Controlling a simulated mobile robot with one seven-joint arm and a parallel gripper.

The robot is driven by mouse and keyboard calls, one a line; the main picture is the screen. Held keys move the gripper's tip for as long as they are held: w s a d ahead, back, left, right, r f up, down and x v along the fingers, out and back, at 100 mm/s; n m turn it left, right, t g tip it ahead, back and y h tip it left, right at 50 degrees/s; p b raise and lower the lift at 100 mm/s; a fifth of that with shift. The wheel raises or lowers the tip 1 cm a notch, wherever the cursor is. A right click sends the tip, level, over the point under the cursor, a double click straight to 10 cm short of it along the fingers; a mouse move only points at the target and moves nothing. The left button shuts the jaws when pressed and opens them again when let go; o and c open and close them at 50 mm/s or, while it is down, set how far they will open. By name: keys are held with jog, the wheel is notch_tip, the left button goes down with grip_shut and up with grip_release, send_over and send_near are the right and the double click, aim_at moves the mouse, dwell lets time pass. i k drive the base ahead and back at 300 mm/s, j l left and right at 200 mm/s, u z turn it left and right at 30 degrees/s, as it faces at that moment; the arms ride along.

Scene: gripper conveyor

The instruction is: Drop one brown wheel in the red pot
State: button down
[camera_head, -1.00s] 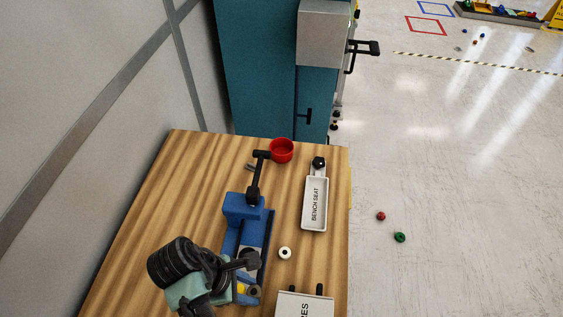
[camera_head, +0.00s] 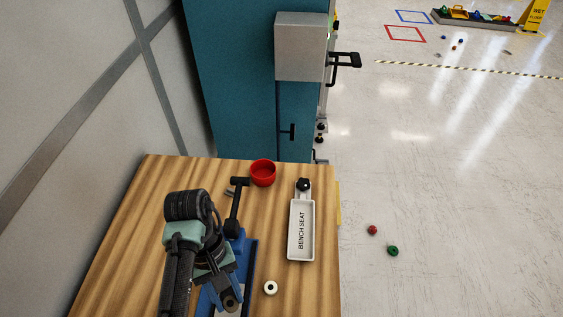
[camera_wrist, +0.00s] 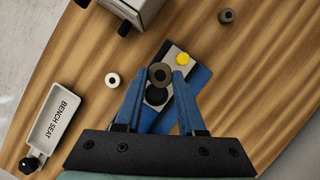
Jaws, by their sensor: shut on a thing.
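My gripper (camera_wrist: 158,82) is shut on a brown wheel (camera_wrist: 160,74), held between the blue fingertips in the wrist view. The wheel also shows at the end of my arm in the head view (camera_head: 231,300), above the blue vise-like fixture (camera_head: 249,268). The red pot (camera_head: 263,173) stands upright at the far edge of the wooden table, beyond the gripper and slightly right in the head view. It is not in the wrist view. Another brown wheel (camera_wrist: 226,16) lies on the table at the top of the wrist view.
A black-handled lever (camera_head: 236,207) on the fixture stands just left of the pot. A white BENCH SEAT tray (camera_head: 290,245) and a white wheel (camera_head: 271,287) are to the right. A teal cabinet (camera_head: 235,80) stands behind the table.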

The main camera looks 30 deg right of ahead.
aim_at(266, 174)
jog(key=i+l+z, duration=0.25)
jog(key=i+z, duration=0.2)
jog(key=i, duration=0.3)
jog(key=i+z, duration=0.5)
jog(key=i, duration=0.25)
